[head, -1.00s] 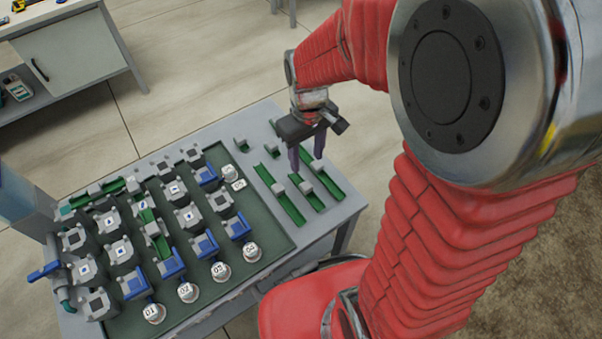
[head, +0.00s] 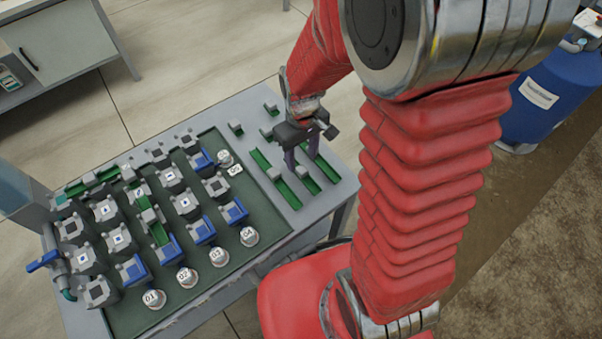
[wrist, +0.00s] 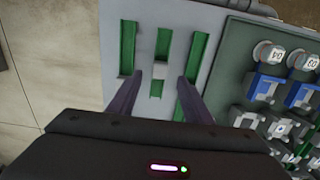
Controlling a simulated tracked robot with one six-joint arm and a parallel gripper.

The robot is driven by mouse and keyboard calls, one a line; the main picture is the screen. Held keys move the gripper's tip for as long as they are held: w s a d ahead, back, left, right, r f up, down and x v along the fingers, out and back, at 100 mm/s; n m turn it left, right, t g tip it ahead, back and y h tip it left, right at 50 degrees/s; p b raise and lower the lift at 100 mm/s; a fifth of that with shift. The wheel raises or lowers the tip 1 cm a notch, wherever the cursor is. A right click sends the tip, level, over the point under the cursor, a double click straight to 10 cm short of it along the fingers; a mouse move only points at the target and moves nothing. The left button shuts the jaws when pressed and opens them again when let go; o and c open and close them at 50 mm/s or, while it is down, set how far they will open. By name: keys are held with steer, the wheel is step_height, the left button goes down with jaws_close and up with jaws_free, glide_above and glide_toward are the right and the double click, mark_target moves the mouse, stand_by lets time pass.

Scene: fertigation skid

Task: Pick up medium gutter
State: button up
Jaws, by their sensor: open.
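Several green gutter pieces lie on the grey right-hand strip of the bench. The one below my gripper, which looks like the medium gutter (wrist: 165,45), has a grey block across its middle; in the head view it (head: 308,182) lies between two other gutters. My gripper (head: 301,164) points down above it, open and empty. In the wrist view my fingers (wrist: 160,80) stand either side of the gutter near its grey block, without visible contact. A longer gutter (wrist: 127,45) lies left in the wrist view and another (wrist: 197,58) lies right.
The dark green tray (head: 215,275) beside the gutters holds grey and blue valve blocks and numbered round caps. Short gutter pieces (head: 236,128) lie behind. A blue tank (head: 545,100) stands on the floor at right. A cabinet (head: 55,45) stands at back left.

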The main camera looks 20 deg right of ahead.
mark_target(302, 169)
steer(key=shift+f, duration=0.7)
steer(key=shift+s+f, duration=0.1)
steer(key=shift+f, duration=2.5)
steer(key=shift+c, duration=0.6)
jaws_close()
